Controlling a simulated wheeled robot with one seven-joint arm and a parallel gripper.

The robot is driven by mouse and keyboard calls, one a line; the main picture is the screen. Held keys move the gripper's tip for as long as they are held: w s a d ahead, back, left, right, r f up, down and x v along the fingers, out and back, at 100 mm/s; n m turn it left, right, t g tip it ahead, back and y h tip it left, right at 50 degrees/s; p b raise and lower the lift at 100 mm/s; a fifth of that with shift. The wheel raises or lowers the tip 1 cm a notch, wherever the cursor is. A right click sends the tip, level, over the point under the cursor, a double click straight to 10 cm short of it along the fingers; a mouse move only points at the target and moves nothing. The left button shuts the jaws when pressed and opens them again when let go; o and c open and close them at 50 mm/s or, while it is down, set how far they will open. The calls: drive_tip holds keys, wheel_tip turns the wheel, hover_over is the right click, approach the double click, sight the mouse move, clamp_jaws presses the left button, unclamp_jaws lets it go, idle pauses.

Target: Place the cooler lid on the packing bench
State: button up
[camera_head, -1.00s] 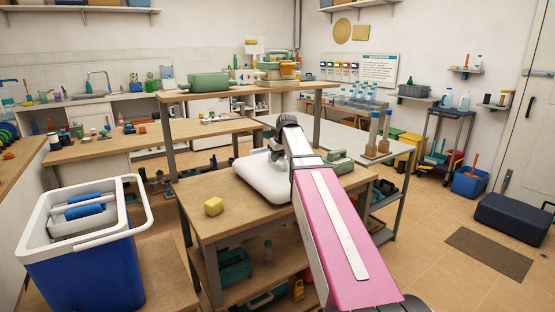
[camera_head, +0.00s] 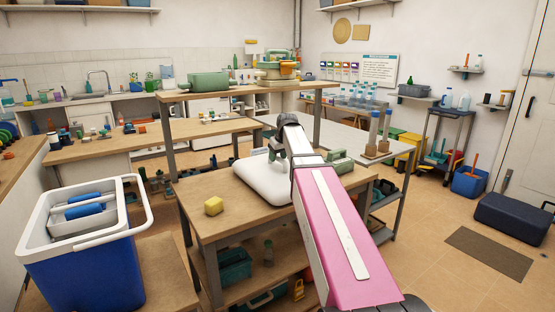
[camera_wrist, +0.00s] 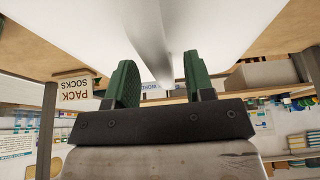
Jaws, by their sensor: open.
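The white cooler lid (camera_head: 262,183) lies on the wooden top of the bench (camera_head: 218,228) in front of me, which I take as the packing bench. My gripper (camera_head: 275,153) is at the lid's far side, its jaws open and empty. In the wrist view the two green fingers (camera_wrist: 160,80) stand apart, with the lid's white surface (camera_wrist: 75,32) and a grey ridge (camera_wrist: 148,35) beyond them. I cannot tell whether the fingers touch the lid. My arm hides the lid's right end. The blue cooler (camera_head: 90,272) stands lidless at the lower left.
A raised shelf (camera_head: 235,92) stands behind. The wrist view shows a "PACK SOCKS" sign (camera_wrist: 76,90).

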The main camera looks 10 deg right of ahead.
drive_tip(key=v, duration=1.1)
